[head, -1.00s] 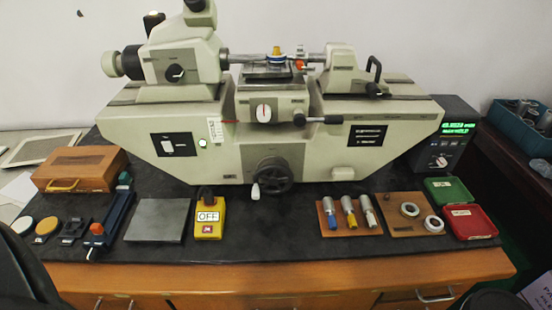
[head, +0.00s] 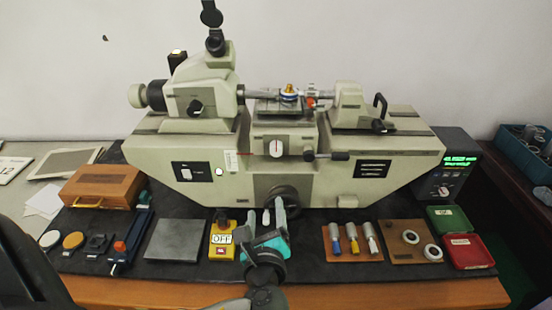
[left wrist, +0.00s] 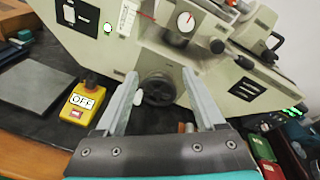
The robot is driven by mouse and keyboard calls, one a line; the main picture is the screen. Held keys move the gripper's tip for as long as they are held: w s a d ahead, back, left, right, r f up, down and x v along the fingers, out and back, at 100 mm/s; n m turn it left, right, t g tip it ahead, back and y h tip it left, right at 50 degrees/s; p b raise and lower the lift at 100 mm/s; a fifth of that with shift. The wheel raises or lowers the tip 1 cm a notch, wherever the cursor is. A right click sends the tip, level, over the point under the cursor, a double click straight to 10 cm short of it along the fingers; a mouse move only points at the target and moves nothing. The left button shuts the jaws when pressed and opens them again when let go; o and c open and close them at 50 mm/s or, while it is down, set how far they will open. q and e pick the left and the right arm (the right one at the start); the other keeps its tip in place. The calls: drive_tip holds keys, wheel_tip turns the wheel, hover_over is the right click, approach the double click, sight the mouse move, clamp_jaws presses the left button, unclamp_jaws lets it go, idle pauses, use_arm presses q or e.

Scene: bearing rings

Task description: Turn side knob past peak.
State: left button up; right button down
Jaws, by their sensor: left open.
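A pale green measuring machine (head: 140,150) stands on the dark bench mat. On its central carriage are a white dial (head: 276,147) with a red needle and, to the right, a side knob (head: 325,156) on a bar with a black grip. A black handwheel (head: 283,192) sits low on the front; it also shows in the left wrist view (left wrist: 160,89). My left gripper (head: 265,213) is open and empty in front of the handwheel, partly covering it. In the left wrist view its fingers (left wrist: 160,75) frame the handwheel, apart from it. My right gripper is out of view.
A yellow switch box (head: 222,241) marked OFF stands just left of my gripper. A grey plate (head: 175,241) lies further left. Several micrometer heads on a wooden board (head: 350,252) lie right. A ring sits on the carriage's stage (head: 289,94). A readout box (head: 446,165) is lit green.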

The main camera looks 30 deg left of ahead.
sight(276, 154)
use_arm(q)
drive_tip(key=w+a+r+m+t, duration=0.1)
drive_tip(key=w+a, duration=0.1)
drive_tip(key=w, duration=0.3)
drive_tip(key=w+a+r+m, duration=0.1)
drive_tip(key=w+a+m, duration=0.1)
drive_tip(key=w, duration=0.3)
drive_tip(key=w+a+r+m+t, duration=0.1)
drive_tip(key=w+a, duration=0.1)
drive_tip(key=w, duration=0.3)
drive_tip(key=shift+a+t, duration=0.3)
drive_tip(key=shift+a, duration=0.05)
clamp_jaws()
